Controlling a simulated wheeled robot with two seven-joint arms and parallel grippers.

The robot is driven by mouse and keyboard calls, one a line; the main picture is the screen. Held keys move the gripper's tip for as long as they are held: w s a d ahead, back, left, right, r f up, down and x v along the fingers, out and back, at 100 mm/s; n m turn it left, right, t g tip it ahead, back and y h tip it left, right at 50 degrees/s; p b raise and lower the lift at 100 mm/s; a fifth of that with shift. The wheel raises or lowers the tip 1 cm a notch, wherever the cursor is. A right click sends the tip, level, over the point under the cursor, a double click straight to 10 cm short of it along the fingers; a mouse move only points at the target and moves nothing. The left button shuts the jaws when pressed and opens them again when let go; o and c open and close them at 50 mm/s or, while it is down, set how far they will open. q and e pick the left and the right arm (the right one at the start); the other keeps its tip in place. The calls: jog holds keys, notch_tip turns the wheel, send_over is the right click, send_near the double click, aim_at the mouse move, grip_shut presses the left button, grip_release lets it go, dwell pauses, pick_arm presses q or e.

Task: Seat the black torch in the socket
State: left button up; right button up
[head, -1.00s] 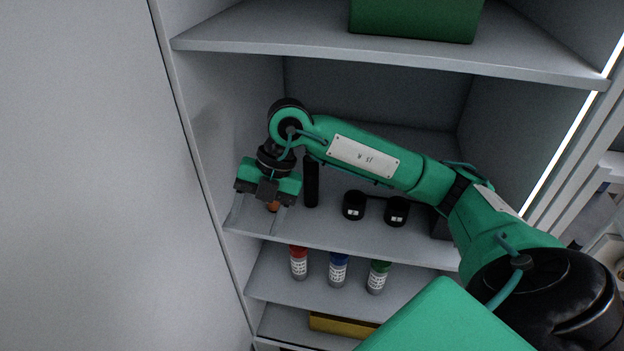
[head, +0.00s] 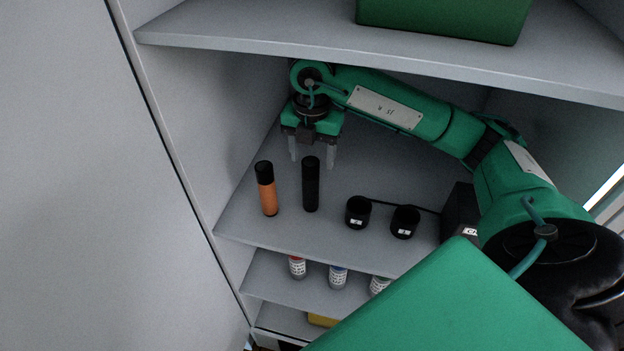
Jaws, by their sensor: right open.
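The black torch (head: 311,185) stands upright on the middle shelf, left of centre. Two black cup-shaped sockets stand to its right, a left socket (head: 357,212) and a right socket (head: 404,222), each with a small white label. Both look empty. My right gripper (head: 313,160) is open and empty, pointing down behind and above the black torch, its two pale fingers apart. In this view the fingers show to the left and right of the torch's top; I cannot tell whether they touch it. My left gripper is not in view.
An orange torch with a black cap (head: 267,190) stands close left of the black torch. A black box (head: 458,214) sits right of the sockets. The upper shelf (head: 300,50) with a green bin (head: 440,15) overhangs my arm. Labelled bottles (head: 338,277) stand on the shelf below.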

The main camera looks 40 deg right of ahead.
aim_at(311, 161)
jog(key=shift+a+f+p, duration=0.1)
jog(key=shift+f+p, duration=0.4)
jog(key=shift+f, duration=0.1)
jog(key=f, duration=0.1)
jog(key=f+p, duration=0.1)
jog(key=f, duration=0.1)
jog(key=shift+w+f+p, duration=0.3)
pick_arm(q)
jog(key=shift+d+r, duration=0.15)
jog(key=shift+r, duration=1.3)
pick_arm(e)
jog(key=shift+f, duration=0.4)
jog(key=c, duration=1.1)
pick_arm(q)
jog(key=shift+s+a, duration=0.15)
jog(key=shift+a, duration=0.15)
pick_arm(e)
grip_shut()
